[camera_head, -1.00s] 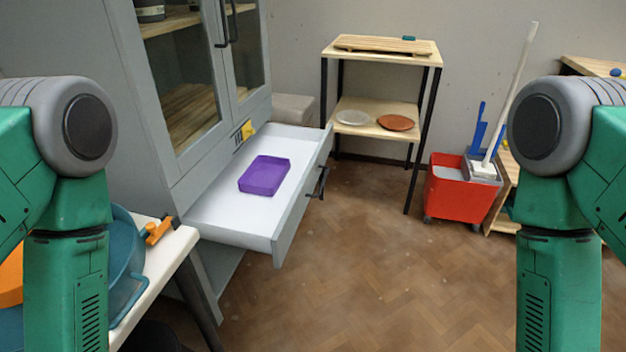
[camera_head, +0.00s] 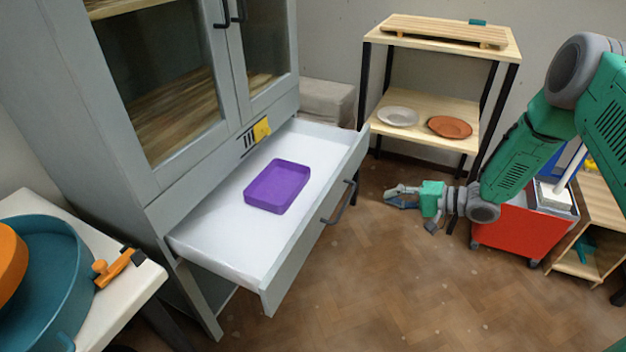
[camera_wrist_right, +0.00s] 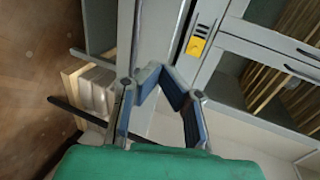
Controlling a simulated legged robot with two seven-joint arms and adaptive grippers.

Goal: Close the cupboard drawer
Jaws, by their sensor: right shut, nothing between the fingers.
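The grey cupboard (camera_head: 190,190) stands at left in the head view with its drawer (camera_head: 215,222) pulled well out. The drawer has a white inside, a grey front and a dark bar handle (camera_head: 341,203). A purple tray (camera_head: 278,186) lies in it. My right gripper (camera_head: 394,197) is out past the drawer front, to the right of the handle and apart from it, its fingers pointing left. It is shut and empty. The right wrist view shows its fingers (camera_wrist_right: 162,78) close up, with the cupboard behind them. My left gripper is not in view.
A wooden rack (camera_head: 448,105) with two plates stands behind my right gripper. A red mop bucket (camera_head: 515,232) stands at right, behind my right arm. A white table (camera_head: 125,290) with a teal basin is at lower left. The floor before the drawer is clear.

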